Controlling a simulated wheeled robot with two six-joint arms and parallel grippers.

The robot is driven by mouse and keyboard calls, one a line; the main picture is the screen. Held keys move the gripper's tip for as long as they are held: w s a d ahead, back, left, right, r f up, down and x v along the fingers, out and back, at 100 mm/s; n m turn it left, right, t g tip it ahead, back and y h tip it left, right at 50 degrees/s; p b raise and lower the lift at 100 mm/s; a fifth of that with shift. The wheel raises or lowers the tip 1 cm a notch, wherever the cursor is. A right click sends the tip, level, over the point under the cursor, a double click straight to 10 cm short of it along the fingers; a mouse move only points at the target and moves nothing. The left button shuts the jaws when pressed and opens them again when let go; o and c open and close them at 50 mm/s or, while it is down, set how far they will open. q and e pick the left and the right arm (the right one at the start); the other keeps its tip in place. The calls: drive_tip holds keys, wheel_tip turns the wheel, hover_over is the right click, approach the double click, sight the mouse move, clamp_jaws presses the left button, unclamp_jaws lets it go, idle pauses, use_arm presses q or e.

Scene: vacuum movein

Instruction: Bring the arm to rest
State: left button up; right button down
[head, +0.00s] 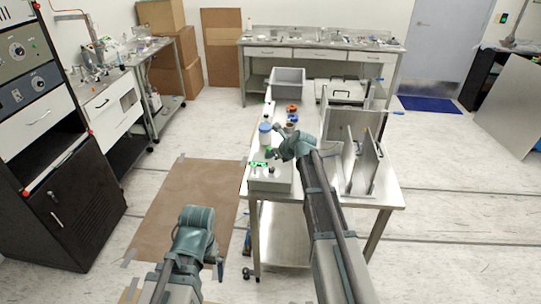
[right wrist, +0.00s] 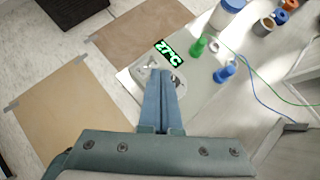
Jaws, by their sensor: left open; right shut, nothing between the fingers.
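My right arm reaches forward over the steel table (head: 388,196) in the head view, with its gripper (head: 280,155) at the table's left side. In the right wrist view my right gripper (right wrist: 163,78) has its two blue-grey fingers together with nothing between them. The fingers appear in front of a pale metal item beside a green-lettered black label (right wrist: 168,54); I cannot tell whether they touch it. My left arm is low at the bottom left of the head view, over the floor. My left gripper (head: 219,265) is mostly hidden behind its own arm; it is open.
A blue-lidded jar (head: 265,131), a green item (right wrist: 198,47) and a blue item (right wrist: 225,72) stand near my right gripper. A grey bin (head: 288,82) and upright metal plates (head: 362,155) are on the table. A brown mat (head: 185,210) lies on the floor.

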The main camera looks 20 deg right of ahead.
drive_tip(key=s+a+f+n+g+h, duration=0.1)
drive_tip(key=s+a+f+n+g, duration=0.2)
drive_tip(key=s+a+n, duration=0.5)
drive_tip(key=s+a+f+n+g, duration=0.3)
drive_tip(key=s+a+n, duration=0.4)
drive_tip(key=s+n, duration=0.35)
drive_tip(key=s+a+n+g+h, duration=0.2)
drive_tip(key=s+n+g+h, duration=0.1)
drive_tip(key=s+n, duration=1.3)
drive_tip(key=shift+s+f+h, duration=0.4)
drive_tip(key=shift+s+h, duration=0.1)
drive_tip(key=shift+s, duration=0.75)
